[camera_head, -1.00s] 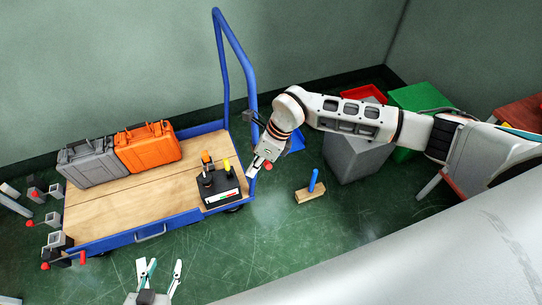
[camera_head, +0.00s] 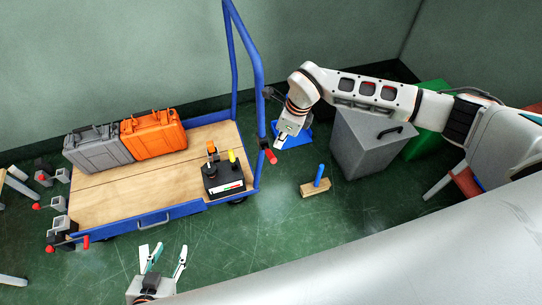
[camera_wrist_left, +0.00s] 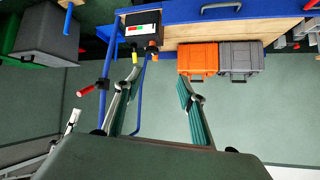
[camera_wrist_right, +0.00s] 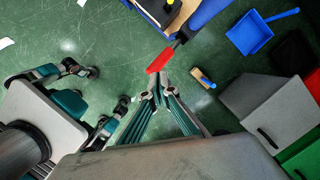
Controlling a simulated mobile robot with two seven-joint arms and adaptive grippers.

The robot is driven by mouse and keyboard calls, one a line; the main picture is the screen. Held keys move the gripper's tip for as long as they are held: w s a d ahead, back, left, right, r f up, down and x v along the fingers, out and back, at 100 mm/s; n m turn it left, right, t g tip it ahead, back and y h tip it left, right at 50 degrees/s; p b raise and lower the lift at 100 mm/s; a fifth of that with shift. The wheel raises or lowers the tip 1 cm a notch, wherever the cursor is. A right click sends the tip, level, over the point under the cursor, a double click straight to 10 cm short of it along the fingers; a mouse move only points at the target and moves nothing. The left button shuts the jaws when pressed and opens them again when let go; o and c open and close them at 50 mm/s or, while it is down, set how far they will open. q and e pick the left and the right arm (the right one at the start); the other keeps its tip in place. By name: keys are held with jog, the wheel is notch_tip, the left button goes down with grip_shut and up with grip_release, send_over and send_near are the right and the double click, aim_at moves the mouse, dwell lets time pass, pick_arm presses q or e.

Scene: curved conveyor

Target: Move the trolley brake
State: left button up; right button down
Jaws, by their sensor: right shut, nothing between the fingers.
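The blue-framed trolley (camera_head: 150,222) has a wooden deck and a tall blue handle. The brake lever (camera_head: 269,156), with a red grip, sticks out from the handle's near post. It also shows in the left wrist view (camera_wrist_left: 86,91) and the right wrist view (camera_wrist_right: 160,60). My right gripper (camera_head: 283,138) is shut and empty, just above and right of the red grip. In the right wrist view its fingertips (camera_wrist_right: 157,88) are close below the grip; I cannot tell if they touch. My left gripper (camera_head: 164,256) is open and empty in front of the trolley.
A grey case (camera_head: 97,150), an orange case (camera_head: 153,136) and a black control box (camera_head: 223,178) sit on the deck. A blue-handled brush (camera_head: 316,185), a blue dustpan (camera_head: 295,138), a grey bin (camera_head: 365,143) and a green bin (camera_head: 432,132) stand to the right. Floor in front is clear.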

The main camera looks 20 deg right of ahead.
aim_at(273, 155)
jog(key=b+x, duration=0.4)
jog(key=x, duration=0.2)
jog(key=shift+f, duration=0.35)
jog(key=shift+a+r+b, duration=0.1)
jog(key=shift+b, duration=0.2)
pick_arm(q)
jog(key=f, duration=0.2)
jog(key=a+f, duration=0.1)
jog(key=shift+w+a+f, duration=0.1)
jog(key=shift+w, duration=0.15)
pick_arm(e)
jog(key=shift+f, duration=0.4)
jog(key=shift+f+b, duration=0.6)
jog(key=shift+f, duration=1.3)
pick_arm(q)
jog(key=f, duration=0.1)
jog(key=s+f, duration=0.1)
jog(key=shift+s+f+g, duration=0.25)
jog(key=shift+f+g, duration=0.05)
jog(key=shift+r, duration=0.15)
pick_arm(e)
jog(key=shift+r, duration=0.15)
